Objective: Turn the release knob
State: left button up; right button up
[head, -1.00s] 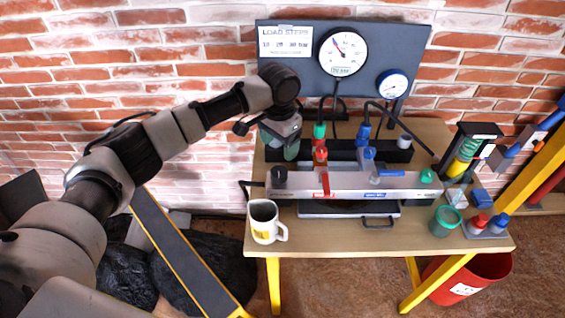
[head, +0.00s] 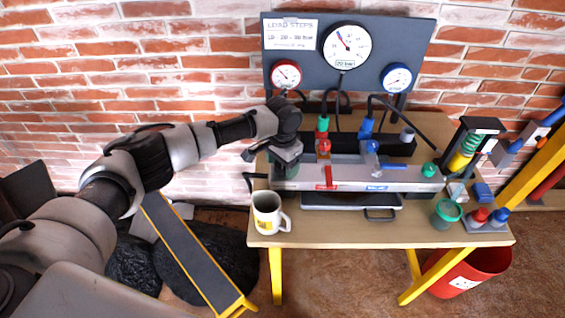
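A grey manifold block (head: 345,176) lies along the bench, with a red lever (head: 325,180) and a blue lever (head: 391,167) on it. A green knob (head: 429,169) stands at its right end. My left gripper (head: 284,172) points down at the block's left end. The black knob that stood there is now hidden behind the gripper. I cannot tell whether the fingers are apart or closed on it. No label shows which knob is the release knob. My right gripper is not in view.
A gauge panel (head: 300,62) with a red gauge (head: 286,74), a large white gauge (head: 347,46) and a blue gauge (head: 397,77) stands behind. A white mug (head: 267,212) is close in front of the gripper. A green cup (head: 446,213) stands at the right. Hoses rise behind the block.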

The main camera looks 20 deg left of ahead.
pick_arm(q)
jog(key=c, duration=0.7)
jog(key=shift+r+n+p, duration=0.2)
jog(key=shift+n+p, duration=0.3)
jog(key=shift+p, duration=0.3)
jog(key=shift+c, duration=0.2)
jog(key=n+p, duration=0.5)
jog(key=p, duration=0.2)
jog(key=shift+d+r+n, duration=0.1)
jog(key=shift+n, duration=0.3)
jog(key=n+p, duration=0.4)
jog(key=n, duration=0.1)
jog(key=n+p, duration=0.1)
jog(key=n, duration=0.2)
jog(key=shift+n+p, duration=0.3)
jog(key=shift+f+n+p, duration=0.2)
jog(key=shift+n+p, duration=0.2)
jog(key=shift+n, duration=0.8)
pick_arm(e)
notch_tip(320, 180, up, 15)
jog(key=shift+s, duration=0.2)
pick_arm(q)
jog(key=shift+w, duration=0.1)
jog(key=o, duration=0.9)
